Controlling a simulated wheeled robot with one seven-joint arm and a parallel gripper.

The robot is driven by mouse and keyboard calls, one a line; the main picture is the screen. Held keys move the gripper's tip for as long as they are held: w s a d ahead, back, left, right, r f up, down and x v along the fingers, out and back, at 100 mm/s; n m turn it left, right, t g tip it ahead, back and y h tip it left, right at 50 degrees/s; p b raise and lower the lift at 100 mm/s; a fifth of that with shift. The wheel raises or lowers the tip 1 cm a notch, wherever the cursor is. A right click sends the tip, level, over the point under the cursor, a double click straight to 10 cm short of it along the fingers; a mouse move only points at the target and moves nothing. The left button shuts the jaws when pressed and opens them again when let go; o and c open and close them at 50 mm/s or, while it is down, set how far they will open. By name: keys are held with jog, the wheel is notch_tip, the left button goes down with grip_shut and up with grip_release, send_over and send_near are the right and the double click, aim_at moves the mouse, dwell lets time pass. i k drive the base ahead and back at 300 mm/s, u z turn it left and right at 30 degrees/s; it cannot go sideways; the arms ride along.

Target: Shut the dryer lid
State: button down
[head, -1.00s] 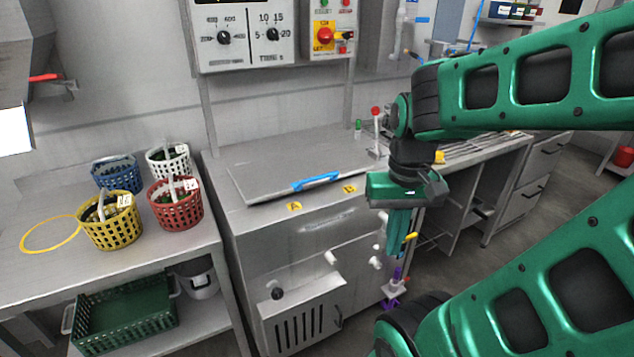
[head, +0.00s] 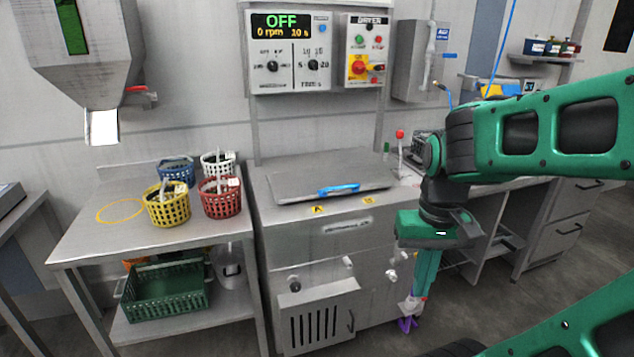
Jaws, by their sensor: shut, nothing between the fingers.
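The dryer (head: 322,240) is a steel cabinet in the middle of the head view. Its flat grey lid (head: 300,181) lies level on the cabinet top, with a blue handle (head: 339,189) at its front edge. The lid looks down flat; I see no gap under it from here. My green gripper (head: 413,308) points down to the right of the dryer front, apart from the lid and handle. Its fingers are together with nothing held.
A panel (head: 291,54) reading OFF and 0 rpm hangs above the dryer, beside a switch box (head: 363,53). On the left table (head: 75,243) stand yellow (head: 168,209), red (head: 221,204), blue and white baskets. A green crate (head: 165,293) sits on its lower shelf.

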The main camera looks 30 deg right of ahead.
aim_at(291, 186)
jog(key=u, duration=0.1)
jog(key=i, duration=1)
